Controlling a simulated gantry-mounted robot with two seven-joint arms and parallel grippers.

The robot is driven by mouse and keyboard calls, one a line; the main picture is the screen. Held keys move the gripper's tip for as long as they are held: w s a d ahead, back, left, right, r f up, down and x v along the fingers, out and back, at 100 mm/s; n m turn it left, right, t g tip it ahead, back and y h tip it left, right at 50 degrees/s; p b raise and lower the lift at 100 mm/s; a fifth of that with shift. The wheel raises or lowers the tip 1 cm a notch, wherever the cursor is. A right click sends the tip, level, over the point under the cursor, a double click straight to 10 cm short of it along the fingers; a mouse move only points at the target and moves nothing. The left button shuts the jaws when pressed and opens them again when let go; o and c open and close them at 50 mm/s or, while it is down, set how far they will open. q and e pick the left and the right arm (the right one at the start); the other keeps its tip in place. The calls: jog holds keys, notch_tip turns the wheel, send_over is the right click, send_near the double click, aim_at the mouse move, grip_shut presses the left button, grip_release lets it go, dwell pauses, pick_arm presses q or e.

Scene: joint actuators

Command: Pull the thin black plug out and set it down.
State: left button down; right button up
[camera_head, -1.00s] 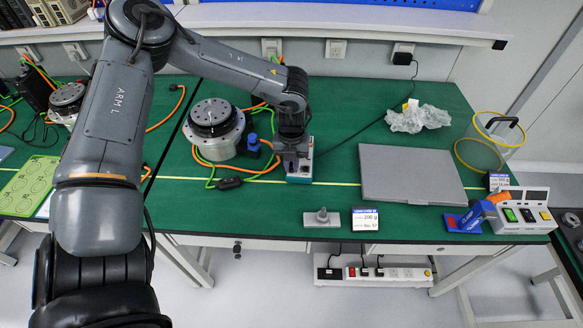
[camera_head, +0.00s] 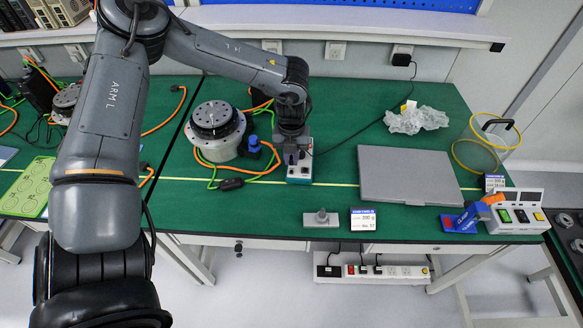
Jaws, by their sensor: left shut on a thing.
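My left gripper (camera_head: 291,158) is shut just above the small white-and-teal socket box (camera_head: 299,175) near the middle of the table. A thin black cable (camera_head: 352,137) runs from the wall adapter down to the gripper's right side. The thin black plug at its end is mostly hidden by the gripper, which is closed around it. I cannot tell whether its tip is clear of the box. My right gripper is not in view.
A round actuator (camera_head: 216,130) with orange and green cables stands left of the gripper. A closed grey laptop (camera_head: 408,175) lies to the right. A small grey part (camera_head: 321,218) and a scale display (camera_head: 363,219) sit at the front edge. Green table between them is free.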

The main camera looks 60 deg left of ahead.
pick_arm(q)
jog(key=shift+r+p, duration=0.55)
jog(key=shift+r, duration=0.5)
